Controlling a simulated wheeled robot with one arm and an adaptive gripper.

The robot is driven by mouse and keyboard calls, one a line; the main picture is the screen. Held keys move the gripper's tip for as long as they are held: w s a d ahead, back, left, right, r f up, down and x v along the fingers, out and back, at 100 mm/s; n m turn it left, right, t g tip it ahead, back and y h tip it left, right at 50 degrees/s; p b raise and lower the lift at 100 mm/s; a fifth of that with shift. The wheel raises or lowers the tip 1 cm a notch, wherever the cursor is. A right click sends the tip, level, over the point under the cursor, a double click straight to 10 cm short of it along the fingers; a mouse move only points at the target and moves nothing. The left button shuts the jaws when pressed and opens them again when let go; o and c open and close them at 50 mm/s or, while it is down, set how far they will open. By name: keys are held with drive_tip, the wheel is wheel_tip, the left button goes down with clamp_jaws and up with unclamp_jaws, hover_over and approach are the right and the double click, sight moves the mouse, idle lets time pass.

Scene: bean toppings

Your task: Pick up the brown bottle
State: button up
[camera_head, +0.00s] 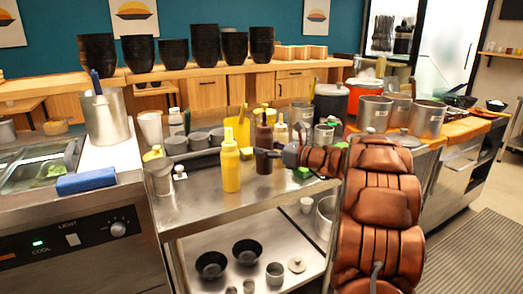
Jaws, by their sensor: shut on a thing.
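The brown bottle (264,136) is upright over the steel table, just behind and right of a yellow squeeze bottle (230,165). My gripper (266,157) reaches in from the right and its dark fingers are shut on the brown bottle around its middle. The fingers hide part of the bottle's body. I cannot tell whether its base touches the table top (207,205).
A pale sauce bottle (281,134) and a yellow container (238,130) stand close behind. Large steel pots (374,113) stand at the right. Black bowls (211,264) sit on the lower shelf. The table's front left is clear.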

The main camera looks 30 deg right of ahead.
drive_tip(key=s+a+r, duration=0.1)
drive_tip(key=s, duration=1.2)
drive_tip(key=shift+s+a+r, duration=0.15)
drive_tip(key=shift+s, duration=0.25)
drive_tip(key=shift+o, duration=1)
drive_tip(key=shift+c, duration=0.5)
